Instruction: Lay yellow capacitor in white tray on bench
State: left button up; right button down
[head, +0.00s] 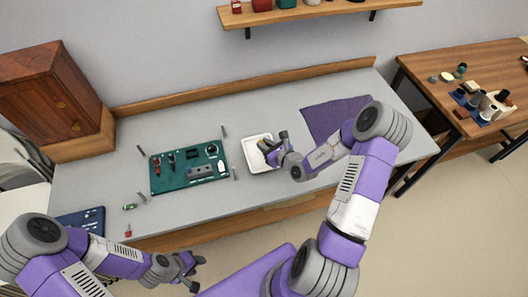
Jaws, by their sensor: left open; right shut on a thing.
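The white tray (249,165) lies on the grey bench (285,202), right of the green circuit board. My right gripper (266,147) is over the tray, reaching in from the right. It is shut on a small yellow thing, which looks like the yellow capacitor (264,143). The fingers partly hide the capacitor, and I cannot tell if it touches the tray floor. My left gripper (194,272) is open and empty, low in the picture, in front of the bench edge.
A green circuit board (170,184) with parts on it lies left of the tray, with several thin posts around it. A purple cloth (325,118) lies to the right. A wooden cabinet (50,90) stands at the left. A side table (430,68) holds small objects.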

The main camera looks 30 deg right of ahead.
jog(key=shift+f+b, duration=0.5)
jog(key=shift+f, duration=1.5)
jog(key=shift+f, duration=0.25)
jog(key=c, duration=1)
grip_release()
jog(key=shift+r, duration=0.1)
